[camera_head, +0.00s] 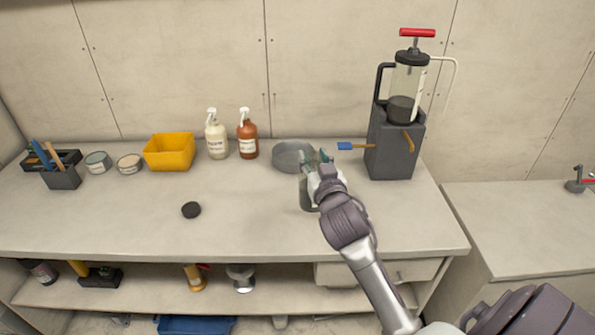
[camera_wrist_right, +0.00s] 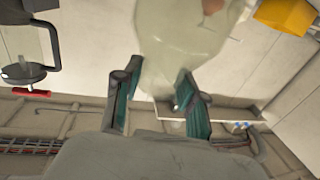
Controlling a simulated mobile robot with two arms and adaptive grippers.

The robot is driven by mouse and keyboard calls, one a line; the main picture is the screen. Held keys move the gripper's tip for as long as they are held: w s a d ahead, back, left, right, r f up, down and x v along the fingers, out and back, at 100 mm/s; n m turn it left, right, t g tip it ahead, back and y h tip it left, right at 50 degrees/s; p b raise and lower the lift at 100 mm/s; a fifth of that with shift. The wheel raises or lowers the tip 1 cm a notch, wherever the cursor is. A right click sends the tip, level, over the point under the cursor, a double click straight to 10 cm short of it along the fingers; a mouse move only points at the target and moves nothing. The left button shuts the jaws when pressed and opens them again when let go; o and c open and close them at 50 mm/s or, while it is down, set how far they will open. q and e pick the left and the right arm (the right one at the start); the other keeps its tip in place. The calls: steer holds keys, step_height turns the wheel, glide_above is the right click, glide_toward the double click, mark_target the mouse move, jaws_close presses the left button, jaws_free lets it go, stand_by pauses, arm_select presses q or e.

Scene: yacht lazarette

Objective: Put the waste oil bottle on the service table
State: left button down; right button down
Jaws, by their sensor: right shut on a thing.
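The waste oil bottle, a clear greenish-grey bottle (camera_head: 307,196), is upright over the service table (camera_head: 245,225), in front of a round grey pan. My right gripper (camera_head: 322,176) is shut on it from the right and hides much of it. Whether its base touches the tabletop or is slightly above I cannot tell. In the right wrist view the see-through bottle (camera_wrist_right: 185,50) is at the two fingertips (camera_wrist_right: 157,88). My left gripper is not in view.
The round pan (camera_head: 293,155) stands behind the bottle, and a pump with a red handle (camera_head: 395,140) at the back right. The front tabletop is mostly clear.

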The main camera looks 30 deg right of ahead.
steer(key=w+f, duration=0.5)
steer(key=f, duration=0.2)
steer(key=shift+s+f, duration=0.1)
steer(key=c, duration=0.7)
jaws_free()
steer(key=shift+o, duration=0.2)
